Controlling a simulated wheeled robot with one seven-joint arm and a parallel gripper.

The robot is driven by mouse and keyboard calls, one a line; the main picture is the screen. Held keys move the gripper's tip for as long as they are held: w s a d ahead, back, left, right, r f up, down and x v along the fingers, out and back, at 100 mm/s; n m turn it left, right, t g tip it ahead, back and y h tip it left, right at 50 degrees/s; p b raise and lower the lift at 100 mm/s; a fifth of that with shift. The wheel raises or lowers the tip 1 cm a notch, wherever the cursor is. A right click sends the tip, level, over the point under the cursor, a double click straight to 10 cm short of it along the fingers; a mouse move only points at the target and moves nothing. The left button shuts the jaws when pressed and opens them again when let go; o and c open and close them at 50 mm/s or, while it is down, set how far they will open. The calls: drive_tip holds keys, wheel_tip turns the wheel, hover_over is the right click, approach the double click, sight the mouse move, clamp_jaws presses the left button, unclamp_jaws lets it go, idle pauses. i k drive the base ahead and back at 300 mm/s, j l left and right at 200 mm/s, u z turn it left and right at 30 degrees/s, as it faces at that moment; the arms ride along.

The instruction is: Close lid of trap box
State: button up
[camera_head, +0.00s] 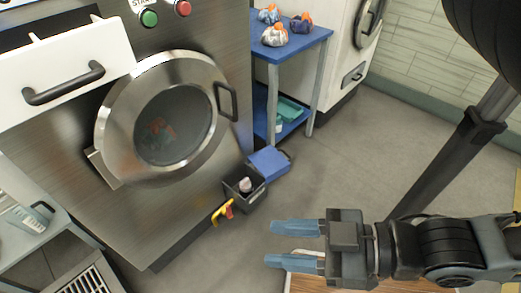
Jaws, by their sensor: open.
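The trap box (236,194) is a small dark box low at the front of the steel machine, by its right corner. It is open at the top, and a small pale object (246,185) shows inside. Its blue lid (268,163) is swung open to the back right of the box. My gripper (270,244) is in the lower middle, its two blue fingers apart and pointing left. It is empty and apart from the box and lid, nearer to the camera.
The machine's round door (172,117) and a white drawer (60,75) are at the left. A yellow and red handle (222,212) sticks out just below the box. A blue cart (320,36) with bags stands behind the lid. Grey floor (340,150) is clear to the right.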

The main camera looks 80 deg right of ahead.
sight(271, 164)
drive_tip(key=k+l, duration=0.2)
drive_tip(key=l, duration=0.2)
drive_tip(key=k+l, duration=0.45)
drive_tip(key=l, duration=0.3)
drive_tip(key=k+l, duration=0.2)
drive_tip(key=l, duration=0.15)
drive_tip(key=k+l, duration=0.25)
drive_tip(key=l, duration=0.15)
drive_tip(key=k+l, duration=0.2)
drive_tip(key=l, duration=0.15)
drive_tip(key=k+l, duration=0.2)
drive_tip(key=l, duration=0.2)
drive_tip(key=k+l, duration=0.25)
drive_tip(key=l, duration=0.15)
drive_tip(key=i+l+u, duration=0.15)
drive_tip(key=i+l, duration=0.7)
